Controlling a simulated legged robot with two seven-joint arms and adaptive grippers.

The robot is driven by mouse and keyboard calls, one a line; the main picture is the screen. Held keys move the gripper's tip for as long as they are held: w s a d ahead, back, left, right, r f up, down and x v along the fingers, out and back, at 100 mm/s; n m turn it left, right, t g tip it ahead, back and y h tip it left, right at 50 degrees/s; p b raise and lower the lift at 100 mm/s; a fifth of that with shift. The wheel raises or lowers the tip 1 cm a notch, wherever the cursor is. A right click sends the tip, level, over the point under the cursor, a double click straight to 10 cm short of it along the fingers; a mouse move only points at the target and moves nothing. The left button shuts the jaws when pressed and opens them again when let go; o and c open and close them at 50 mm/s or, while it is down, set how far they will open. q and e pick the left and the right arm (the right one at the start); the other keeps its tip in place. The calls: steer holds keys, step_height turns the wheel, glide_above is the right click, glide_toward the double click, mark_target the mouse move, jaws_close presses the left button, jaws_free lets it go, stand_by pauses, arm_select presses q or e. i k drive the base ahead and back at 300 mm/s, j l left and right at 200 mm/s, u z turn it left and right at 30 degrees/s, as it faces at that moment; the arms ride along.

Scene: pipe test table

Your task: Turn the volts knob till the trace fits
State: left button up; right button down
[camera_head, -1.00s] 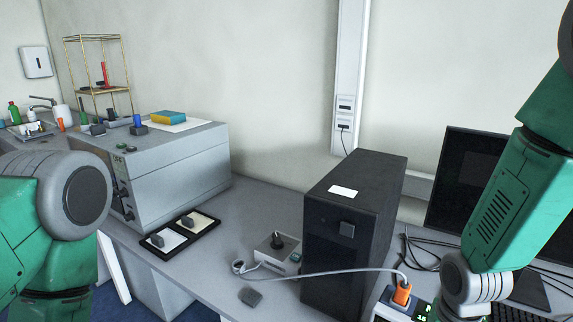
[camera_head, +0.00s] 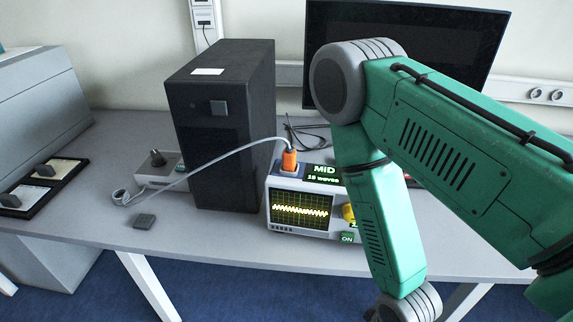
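The oscilloscope (camera_head: 279,222) stands on the table right of the black computer tower. Its screen (camera_head: 301,212) shows a yellow wavy trace, low in height, across the middle of the grid. A display on top (camera_head: 324,174) reads "MiD" and "18 waves". A yellow knob (camera_head: 348,213) shows at the right of the screen, partly hidden by my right arm; I cannot tell whether it is the volts knob. A green "ON" button (camera_head: 347,238) is below it. My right arm hangs in front of the scope's right side, and its gripper is below the picture. My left gripper is out of view.
An orange plug (camera_head: 289,160) with a grey cable stands on the scope. A small dark block (camera_head: 145,221) lies near the front edge. A monitor (camera_head: 440,50) stands behind.

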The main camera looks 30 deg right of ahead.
mark_target(349, 215)
steer(key=z, duration=1.25)
